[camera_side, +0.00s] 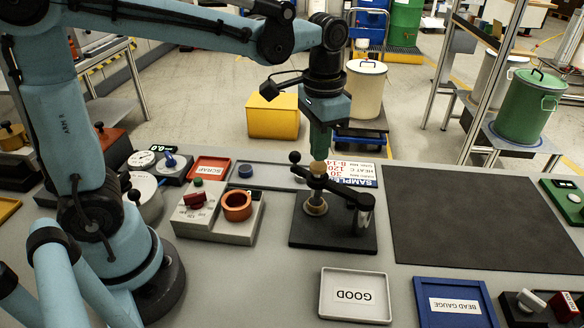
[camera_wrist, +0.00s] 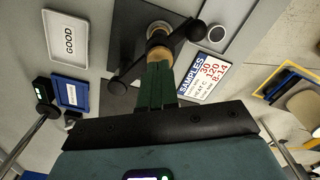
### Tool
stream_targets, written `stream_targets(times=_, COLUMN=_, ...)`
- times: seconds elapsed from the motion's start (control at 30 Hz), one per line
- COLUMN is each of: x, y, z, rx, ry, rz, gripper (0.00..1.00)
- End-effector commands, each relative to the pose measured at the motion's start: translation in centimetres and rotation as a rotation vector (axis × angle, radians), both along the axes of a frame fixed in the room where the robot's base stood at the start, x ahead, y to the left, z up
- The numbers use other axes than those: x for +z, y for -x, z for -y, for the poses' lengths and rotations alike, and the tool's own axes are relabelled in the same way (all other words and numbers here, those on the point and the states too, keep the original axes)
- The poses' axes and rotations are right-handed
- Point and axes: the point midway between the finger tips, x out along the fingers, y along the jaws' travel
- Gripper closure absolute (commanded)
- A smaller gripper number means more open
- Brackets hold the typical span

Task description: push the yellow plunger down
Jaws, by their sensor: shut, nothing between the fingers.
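The yellow plunger (camera_side: 318,167) is a tan-yellow knob standing upright through a dark lever arm on a black stand (camera_side: 300,237). A wider tan collar (camera_side: 315,206) shows beneath the arm. In the wrist view the plunger (camera_wrist: 158,53) is just beyond the fingertips. My gripper (camera_side: 319,156) points straight down over the plunger, fingers shut and empty. Its tips look at or on the plunger top; I cannot tell whether they touch. The green fingers also show in the wrist view (camera_wrist: 160,66) and hide part of the plunger.
The lever arm's ball end (camera_side: 295,157) rises beside my fingertips, left of them. A dark post (camera_side: 362,213) stands at the arm's right end. A white GOOD tray (camera_side: 325,310) and blue BEAD GAUGE tray (camera_side: 424,310) lie in front. The dark mat (camera_side: 480,215) at right is clear.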

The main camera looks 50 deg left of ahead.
Motion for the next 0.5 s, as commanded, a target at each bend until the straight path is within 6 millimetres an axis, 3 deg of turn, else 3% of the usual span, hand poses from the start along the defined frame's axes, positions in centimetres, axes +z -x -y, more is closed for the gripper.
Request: stream_targets(times=0.5, x=-0.69, y=-0.03, z=0.01, rx=0.000, ry=0.000, rz=0.000, gripper=1.00)
